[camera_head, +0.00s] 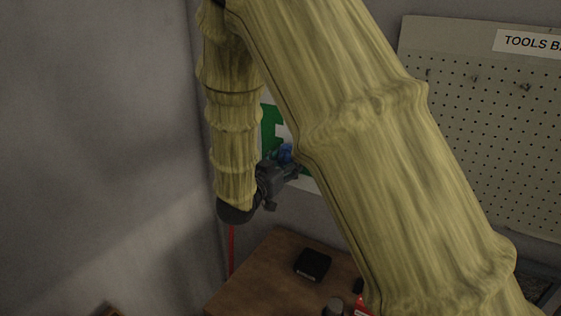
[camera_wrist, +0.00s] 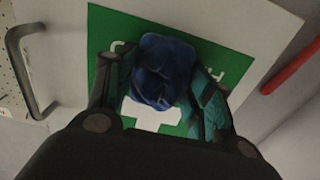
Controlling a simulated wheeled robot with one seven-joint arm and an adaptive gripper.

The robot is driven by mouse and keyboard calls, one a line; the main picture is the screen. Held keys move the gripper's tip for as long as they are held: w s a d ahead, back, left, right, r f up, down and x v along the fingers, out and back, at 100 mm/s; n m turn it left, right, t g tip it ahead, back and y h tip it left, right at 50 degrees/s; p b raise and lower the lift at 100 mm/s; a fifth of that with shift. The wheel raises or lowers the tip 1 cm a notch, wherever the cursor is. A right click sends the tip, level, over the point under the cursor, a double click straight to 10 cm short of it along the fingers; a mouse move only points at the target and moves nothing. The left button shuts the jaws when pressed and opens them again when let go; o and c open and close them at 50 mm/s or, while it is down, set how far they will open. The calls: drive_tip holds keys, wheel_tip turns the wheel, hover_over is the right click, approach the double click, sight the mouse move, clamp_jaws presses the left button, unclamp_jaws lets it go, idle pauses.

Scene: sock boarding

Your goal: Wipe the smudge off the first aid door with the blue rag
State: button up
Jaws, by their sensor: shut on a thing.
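The blue rag (camera_wrist: 163,72) is bunched between the two fingers of my gripper (camera_wrist: 160,90) in the wrist view. My gripper is shut on it. The rag lies in front of the green and white sign on the first aid door (camera_wrist: 264,28) and covers part of its lettering and white cross. I cannot tell whether the rag touches the door. No smudge can be made out; the rag and fingers hide part of the sign. In the head view a bit of the blue rag (camera_head: 286,151) shows at my gripper, and my arm hides most of the door.
A dark handle (camera_wrist: 24,72) is at the left in the wrist view, and a red bar (camera_wrist: 291,67) at the right. In the head view a wooden bench (camera_head: 262,272) with a black box (camera_head: 312,264) stands below, and a pegboard (camera_head: 480,130) hangs at right.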

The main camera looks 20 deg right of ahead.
drive_tip(key=shift+s+d, duration=0.65)
drive_tip(key=shift+s, duration=0.25)
drive_tip(key=shift+s+d, duration=0.6)
drive_tip(key=shift+s, duration=0.25)
drive_tip(key=shift+w, duration=0.1)
drive_tip(key=shift+w+a, duration=1.15)
drive_tip(key=shift+w, duration=0.35)
drive_tip(key=shift+w+a, duration=1.15)
drive_tip(key=shift+w, duration=0.35)
drive_tip(key=shift+w+a, duration=1.15)
drive_tip(key=shift+w, duration=0.35)
drive_tip(key=shift+s+a, duration=0.1)
drive_tip(key=p, duration=0.1)
approach(271, 150)
drive_tip(key=shift+w, duration=0.2)
